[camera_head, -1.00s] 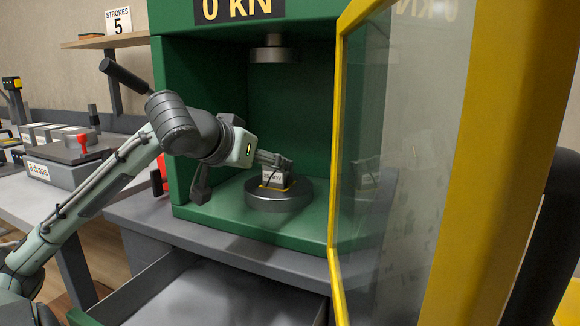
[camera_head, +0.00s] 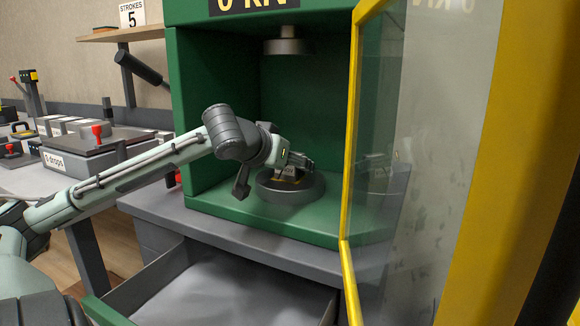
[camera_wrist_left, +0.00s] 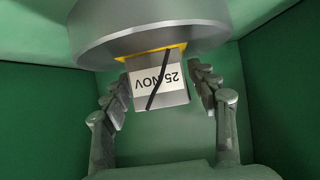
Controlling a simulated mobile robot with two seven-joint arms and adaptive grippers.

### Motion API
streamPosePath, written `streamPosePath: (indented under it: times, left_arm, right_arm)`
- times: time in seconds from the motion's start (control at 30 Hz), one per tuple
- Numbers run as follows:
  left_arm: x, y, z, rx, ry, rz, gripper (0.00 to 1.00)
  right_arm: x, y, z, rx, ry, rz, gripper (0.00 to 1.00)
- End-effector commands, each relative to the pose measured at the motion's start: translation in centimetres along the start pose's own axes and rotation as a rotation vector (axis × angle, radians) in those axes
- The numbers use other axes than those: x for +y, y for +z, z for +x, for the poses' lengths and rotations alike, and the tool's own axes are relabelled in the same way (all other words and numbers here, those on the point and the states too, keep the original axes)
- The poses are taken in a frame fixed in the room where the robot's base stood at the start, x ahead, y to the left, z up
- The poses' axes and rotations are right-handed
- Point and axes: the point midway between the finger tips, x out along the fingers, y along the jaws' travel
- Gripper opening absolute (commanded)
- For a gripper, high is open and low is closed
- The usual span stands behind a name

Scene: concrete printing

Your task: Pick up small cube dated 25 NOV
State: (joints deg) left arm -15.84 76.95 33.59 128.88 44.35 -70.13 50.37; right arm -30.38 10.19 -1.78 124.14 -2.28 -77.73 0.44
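The small grey cube labelled 25 NOV (camera_wrist_left: 160,84) sits on the round grey lower platen (camera_head: 290,193) inside the green press. In the left wrist view its label reads upside down, with a black diagonal line across it and a yellow marking at its platen end. In the head view the cube (camera_head: 289,174) is partly covered by my left gripper (camera_head: 299,163). In the left wrist view my left gripper (camera_wrist_left: 164,100) is open, one finger on each side of the cube, with gaps visible. My right gripper is not in view.
The green press (camera_head: 190,120) surrounds the platen, with an upper platen (camera_head: 287,47) above. Its yellow-framed clear door (camera_head: 420,150) stands open on the right. An open grey drawer (camera_head: 230,295) lies below. A bench with a box labelled "drops" (camera_head: 95,150) is at left.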

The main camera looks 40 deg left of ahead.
Motion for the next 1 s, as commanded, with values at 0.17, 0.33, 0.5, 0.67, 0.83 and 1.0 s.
streamPosePath:
  times: [0.17,0.33,0.5,0.67,0.83,1.0]
  left_arm:
    - [0.0,0.0,0.0,0.000,0.000,0.000,0.33]
    - [0.0,0.0,0.0,0.000,0.000,0.000,0.11]
    - [0.0,-0.1,-0.1,0.003,0.000,0.000,0.03]
    - [0.0,-0.5,-0.2,0.005,0.000,0.000,0.03]
    - [0.0,-2.8,-1.5,0.009,-0.001,0.000,0.03]
    - [0.0,-5.9,-3.2,0.008,-0.002,0.001,0.03]
  right_arm:
    - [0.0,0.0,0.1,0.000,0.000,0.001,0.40]
    - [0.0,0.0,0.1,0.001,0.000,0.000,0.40]
    - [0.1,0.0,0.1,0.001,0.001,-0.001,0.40]
    - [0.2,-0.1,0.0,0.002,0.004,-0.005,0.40]
    - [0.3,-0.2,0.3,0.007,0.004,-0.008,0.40]
    - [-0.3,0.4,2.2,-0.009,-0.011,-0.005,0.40]
